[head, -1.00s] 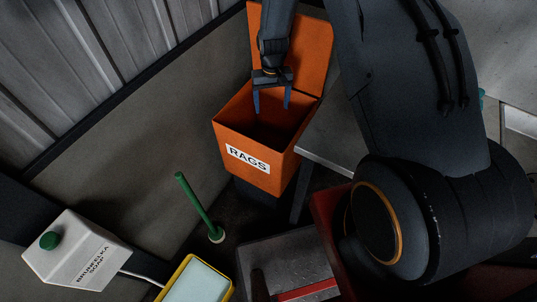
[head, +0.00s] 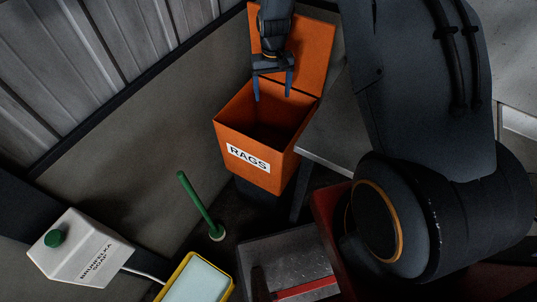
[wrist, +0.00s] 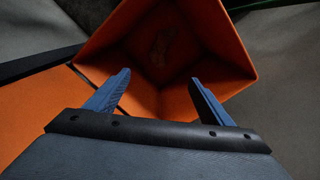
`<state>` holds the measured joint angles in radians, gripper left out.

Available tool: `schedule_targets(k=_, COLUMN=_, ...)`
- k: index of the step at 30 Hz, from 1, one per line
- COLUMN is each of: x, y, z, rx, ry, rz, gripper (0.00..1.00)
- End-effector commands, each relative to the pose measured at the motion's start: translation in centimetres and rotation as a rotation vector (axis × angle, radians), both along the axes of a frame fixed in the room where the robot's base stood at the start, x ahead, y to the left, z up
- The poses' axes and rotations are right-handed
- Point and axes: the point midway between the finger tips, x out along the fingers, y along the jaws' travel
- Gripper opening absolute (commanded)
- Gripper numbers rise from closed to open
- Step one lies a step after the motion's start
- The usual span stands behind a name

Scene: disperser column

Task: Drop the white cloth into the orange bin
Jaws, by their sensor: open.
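The orange bin (head: 262,140) with a white "RAGS" label stands against the wall, its lid raised at the back. My gripper (head: 272,97) is above the bin's mouth, near the raised lid, with its blue fingers apart and nothing between them. In the wrist view my gripper (wrist: 160,85) points into the open orange bin (wrist: 215,50). A faint, dull patch lies at the bin's dark bottom; I cannot tell whether it is cloth. No white cloth can be made out in any view.
A white soap jug (head: 80,250) with a green cap stands at lower left. A green-handled brush (head: 200,205) and a yellow-rimmed tray (head: 198,280) are nearby. A grey metal table (head: 325,150) stands right beside the bin.

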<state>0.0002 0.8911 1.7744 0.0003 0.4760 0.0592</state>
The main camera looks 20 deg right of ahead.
Motion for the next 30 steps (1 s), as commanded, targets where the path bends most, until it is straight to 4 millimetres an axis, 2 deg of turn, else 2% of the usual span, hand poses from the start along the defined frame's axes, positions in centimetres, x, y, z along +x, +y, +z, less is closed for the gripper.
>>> schedule_targets(k=6, x=0.1, y=0.0, z=3.1, rx=0.000, ry=-0.002, rz=0.000, gripper=0.75)
schedule_targets(k=12, x=0.0, y=0.0, z=4.9, rx=0.000, ry=-0.001, rz=0.000, gripper=0.75)
schedule_targets(k=30, x=-0.1, y=0.0, z=5.4, rx=0.000, ry=-0.001, rz=0.000, gripper=0.75)
